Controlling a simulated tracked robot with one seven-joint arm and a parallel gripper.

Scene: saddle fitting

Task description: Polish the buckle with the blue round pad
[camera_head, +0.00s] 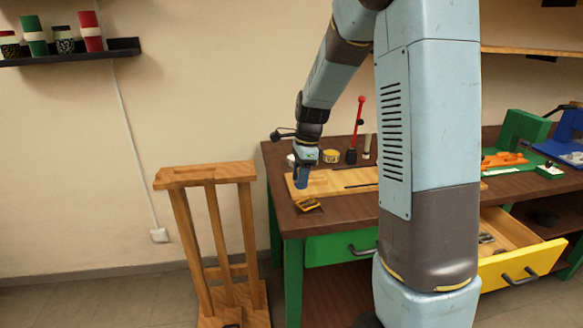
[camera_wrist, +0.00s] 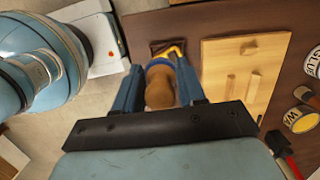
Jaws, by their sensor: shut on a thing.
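My gripper (camera_wrist: 160,78) is shut on the brown wooden handle of the blue round pad (camera_wrist: 160,88). Only a thin blue edge of the pad shows past the handle in the wrist view. In the head view my gripper (camera_head: 302,176) hangs above the left end of the workbench, and the pad is hard to tell from the fingers. The yellow buckle (camera_head: 308,204) lies on a small dark patch near the bench's front left corner, just below my gripper. In the wrist view the buckle (camera_wrist: 173,50) shows just beyond the pad, partly covered; contact cannot be told.
A pale wooden board (camera_wrist: 220,75) lies beside the buckle. A wax tin (camera_wrist: 300,118), a glue can (camera_wrist: 314,62) and a red-handled tool (camera_head: 359,125) stand behind. A wooden stand (camera_head: 204,175) is left of the bench. A yellow drawer (camera_head: 525,262) is open at right.

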